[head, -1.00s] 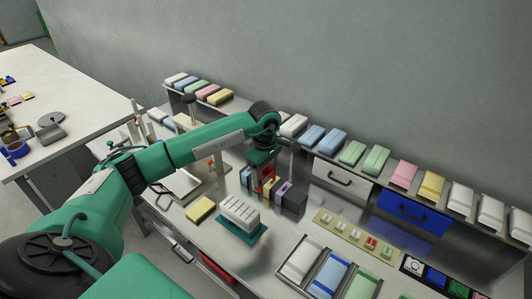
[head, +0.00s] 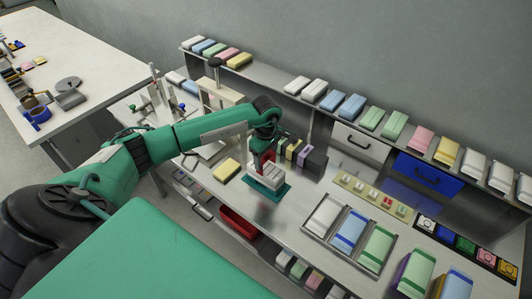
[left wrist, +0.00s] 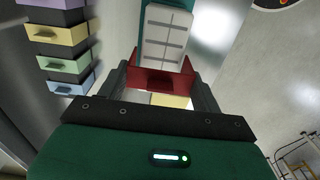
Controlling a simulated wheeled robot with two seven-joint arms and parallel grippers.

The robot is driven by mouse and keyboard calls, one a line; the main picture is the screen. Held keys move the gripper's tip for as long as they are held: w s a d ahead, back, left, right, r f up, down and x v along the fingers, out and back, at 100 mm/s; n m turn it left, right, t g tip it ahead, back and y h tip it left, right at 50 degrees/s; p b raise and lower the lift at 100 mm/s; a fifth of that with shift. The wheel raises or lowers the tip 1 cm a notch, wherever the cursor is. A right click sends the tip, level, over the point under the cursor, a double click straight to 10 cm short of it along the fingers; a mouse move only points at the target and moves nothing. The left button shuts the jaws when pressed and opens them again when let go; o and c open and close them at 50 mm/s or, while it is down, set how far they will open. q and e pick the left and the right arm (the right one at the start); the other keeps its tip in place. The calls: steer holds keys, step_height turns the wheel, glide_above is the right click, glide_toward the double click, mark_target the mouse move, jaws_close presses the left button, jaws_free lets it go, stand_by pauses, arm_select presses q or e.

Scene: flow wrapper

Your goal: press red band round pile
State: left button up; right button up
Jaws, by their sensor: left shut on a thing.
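The pile (head: 266,177) is a white block-like stack on a teal base (head: 284,188) on the metal bench. It also shows at the top of the left wrist view (left wrist: 165,38). My left gripper (head: 265,160) is shut on the red band (left wrist: 160,78), which spans between its fingers. In the head view the gripper and band are at the back left of the pile, close to it. In the wrist view the band's edge lies just at the pile's near end; I cannot tell whether they touch. My right gripper is not in view.
A yellow packet (head: 228,169) lies left of the pile. A tray of packets (head: 345,232) is at the right, and shelves line the back.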

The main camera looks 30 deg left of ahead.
mark_target(266, 168)
arm_select(q)
steer(key=shift+f, duration=0.65)
steer(key=shift+d+f+b, duration=0.1)
steer(key=shift+f+b, duration=0.45)
steer(key=shift+f, duration=0.3)
steer(key=shift+f+b, duration=0.3)
steer(key=shift+f, duration=0.45)
steer(key=shift+f+b, duration=0.25)
steer(key=shift+b, duration=0.25)
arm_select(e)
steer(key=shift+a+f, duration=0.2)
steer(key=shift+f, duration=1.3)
arm_select(q)
steer(key=shift+f, duration=0.15)
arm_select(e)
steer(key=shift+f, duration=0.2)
arm_select(q)
steer(key=shift+f+b, duration=0.1)
steer(key=shift+b, duration=0.2)
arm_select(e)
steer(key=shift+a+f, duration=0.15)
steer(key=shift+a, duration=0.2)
arm_select(q)
steer(key=shift+f+b, duration=0.15)
steer(key=shift+b, duration=0.2)
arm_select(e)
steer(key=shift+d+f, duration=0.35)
